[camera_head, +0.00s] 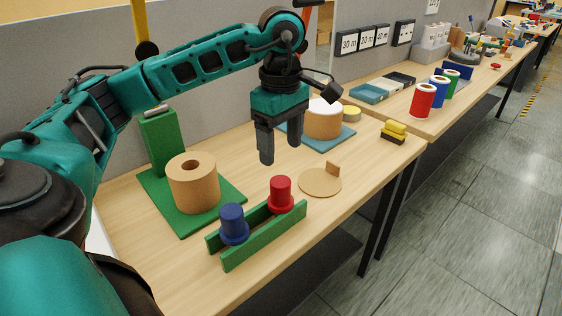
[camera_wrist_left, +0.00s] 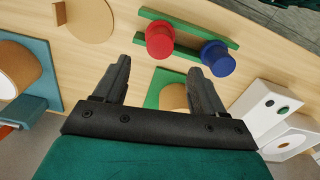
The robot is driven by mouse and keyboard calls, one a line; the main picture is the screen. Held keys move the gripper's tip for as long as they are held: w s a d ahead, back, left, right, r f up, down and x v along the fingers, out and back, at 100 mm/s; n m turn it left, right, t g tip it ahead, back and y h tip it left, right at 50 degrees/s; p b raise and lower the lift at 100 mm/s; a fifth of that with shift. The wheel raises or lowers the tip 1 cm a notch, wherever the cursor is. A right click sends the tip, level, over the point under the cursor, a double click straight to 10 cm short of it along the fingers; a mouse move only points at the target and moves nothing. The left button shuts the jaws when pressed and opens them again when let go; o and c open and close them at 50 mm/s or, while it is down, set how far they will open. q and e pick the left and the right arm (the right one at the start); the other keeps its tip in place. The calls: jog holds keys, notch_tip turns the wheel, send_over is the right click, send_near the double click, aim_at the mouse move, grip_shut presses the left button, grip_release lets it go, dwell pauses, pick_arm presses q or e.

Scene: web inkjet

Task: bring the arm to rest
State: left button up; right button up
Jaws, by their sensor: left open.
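My left arm (camera_head: 190,65) is teal and black and reaches in from the left over the wooden table. My left gripper (camera_head: 282,155) is open and empty, pointing down above the table. In the left wrist view its two dark fingers (camera_wrist_left: 160,85) stand apart with nothing between them but the table and part of a green base behind. In the head view the gripper is beyond the red spool (camera_head: 281,194) and the blue spool (camera_head: 233,223), which sit in a green rack (camera_head: 262,243). My right gripper is not in view.
A cork roll (camera_head: 193,183) stands on a green base with a post (camera_head: 161,142). A white-topped roll (camera_head: 323,118) stands on a blue base behind the gripper. A round board (camera_head: 320,183) and yellow-black blocks (camera_head: 395,131) lie right. Bare tabletop (camera_head: 345,208) shows at the front right.

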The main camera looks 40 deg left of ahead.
pick_arm(q)
jog(key=shift+r, duration=0.8)
